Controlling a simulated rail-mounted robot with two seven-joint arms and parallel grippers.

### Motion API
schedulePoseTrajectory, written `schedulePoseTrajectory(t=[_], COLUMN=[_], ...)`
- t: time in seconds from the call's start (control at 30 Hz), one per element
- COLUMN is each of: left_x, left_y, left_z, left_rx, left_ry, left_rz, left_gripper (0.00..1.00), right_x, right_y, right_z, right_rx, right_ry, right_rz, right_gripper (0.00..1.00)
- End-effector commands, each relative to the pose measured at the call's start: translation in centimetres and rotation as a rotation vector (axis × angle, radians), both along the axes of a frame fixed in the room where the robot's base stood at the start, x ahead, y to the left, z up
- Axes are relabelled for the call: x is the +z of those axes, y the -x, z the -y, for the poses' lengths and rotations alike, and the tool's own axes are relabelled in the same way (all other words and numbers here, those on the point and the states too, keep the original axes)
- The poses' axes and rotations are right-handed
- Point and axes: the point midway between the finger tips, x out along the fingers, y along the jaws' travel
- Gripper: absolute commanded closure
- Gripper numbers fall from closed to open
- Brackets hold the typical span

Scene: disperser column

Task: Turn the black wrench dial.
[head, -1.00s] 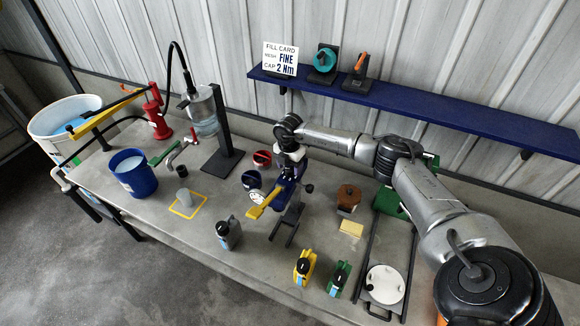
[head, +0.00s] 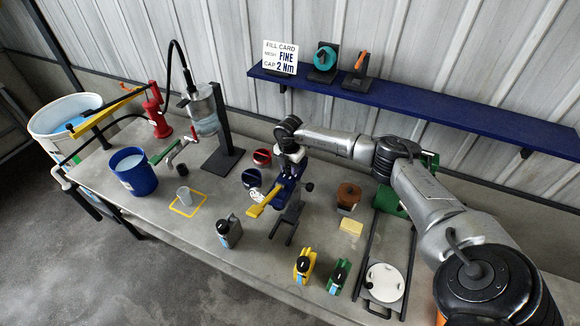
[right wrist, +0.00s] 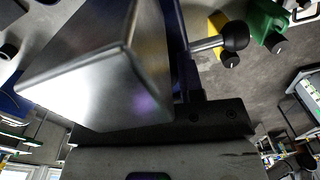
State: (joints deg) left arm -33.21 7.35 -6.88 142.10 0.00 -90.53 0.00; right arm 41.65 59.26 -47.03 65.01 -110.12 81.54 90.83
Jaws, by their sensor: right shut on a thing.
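A blue tool body (head: 289,191) with a flat yellow handle (head: 264,202) sits on a dark stand in the middle of the bench. A small black knob (head: 309,187) stands out on its right side. It seems to be the black ball on a metal stem (right wrist: 235,36) in the right wrist view. My right gripper (head: 290,172) is down at the top of the blue body and shut on a part of it. The gripped part, perhaps the black dial, is hidden by the gripper and a large metal block in the wrist view. My left gripper is not in view.
A dark blue cup (head: 251,178) and a red cup (head: 262,157) stand close left. A brown-topped pot (head: 348,197) is at right. The blue shelf (head: 420,110) runs behind.

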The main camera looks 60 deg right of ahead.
Motion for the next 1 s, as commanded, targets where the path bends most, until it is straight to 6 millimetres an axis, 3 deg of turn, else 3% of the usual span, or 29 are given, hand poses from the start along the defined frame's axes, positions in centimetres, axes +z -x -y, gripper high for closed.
schedulePoseTrajectory(t=[0.17, 0.6, 0.97, 1.0], left_x=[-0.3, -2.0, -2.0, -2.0], left_y=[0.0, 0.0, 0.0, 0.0], left_z=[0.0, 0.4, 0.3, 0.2], left_rx=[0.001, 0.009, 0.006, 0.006], left_ry=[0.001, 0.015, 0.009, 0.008], left_rz=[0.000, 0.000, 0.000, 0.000], left_gripper=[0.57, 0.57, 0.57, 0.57], right_x=[-0.1, -0.1, 0.0, 0.0], right_y=[0.0, -0.1, -0.1, -0.1], right_z=[0.0, -0.1, -0.1, -0.1], right_rx=[0.033, 0.469, 0.501, 0.501], right_ry=[0.000, 0.000, -0.001, -0.001], right_rz=[0.000, 0.000, -0.001, -0.001], right_gripper=[0.88, 0.88, 0.88, 0.64])
